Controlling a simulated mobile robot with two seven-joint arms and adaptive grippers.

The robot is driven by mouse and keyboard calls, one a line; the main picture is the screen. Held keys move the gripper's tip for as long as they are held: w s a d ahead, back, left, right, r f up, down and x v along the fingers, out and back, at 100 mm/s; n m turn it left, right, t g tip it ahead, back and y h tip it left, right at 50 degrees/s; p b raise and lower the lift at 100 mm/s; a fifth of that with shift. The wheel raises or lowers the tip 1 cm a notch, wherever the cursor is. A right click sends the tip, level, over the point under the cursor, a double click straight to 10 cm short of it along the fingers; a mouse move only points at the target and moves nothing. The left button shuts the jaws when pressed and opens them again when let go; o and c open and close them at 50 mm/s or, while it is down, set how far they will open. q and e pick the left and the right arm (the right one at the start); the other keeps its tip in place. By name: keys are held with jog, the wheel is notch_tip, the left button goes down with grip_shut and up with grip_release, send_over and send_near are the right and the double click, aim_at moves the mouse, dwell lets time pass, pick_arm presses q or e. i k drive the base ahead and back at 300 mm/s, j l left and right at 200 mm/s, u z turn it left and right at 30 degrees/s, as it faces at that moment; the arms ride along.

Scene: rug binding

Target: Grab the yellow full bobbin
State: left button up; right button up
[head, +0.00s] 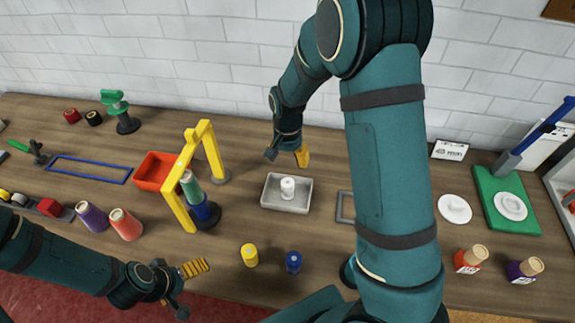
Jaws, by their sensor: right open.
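A yellow bobbin (250,255) stands upright near the front edge of the table, left of a blue bobbin (293,262). My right gripper (287,157) is open and empty, behind a grey tray (271,203) that holds a white spool. It is well behind the yellow bobbin and not touching it. My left gripper (194,289) is at the front edge, left of the yellow bobbin and apart from it. Its fingers look spread, with nothing visible between them.
A yellow arch frame (175,208) with stacked green and blue spools stands left of the tray, beside a red bin (148,172). Purple and orange cones stand at left. Table around the yellow bobbin is clear.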

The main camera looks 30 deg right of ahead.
aim_at(249, 253)
jog(key=k, duration=1)
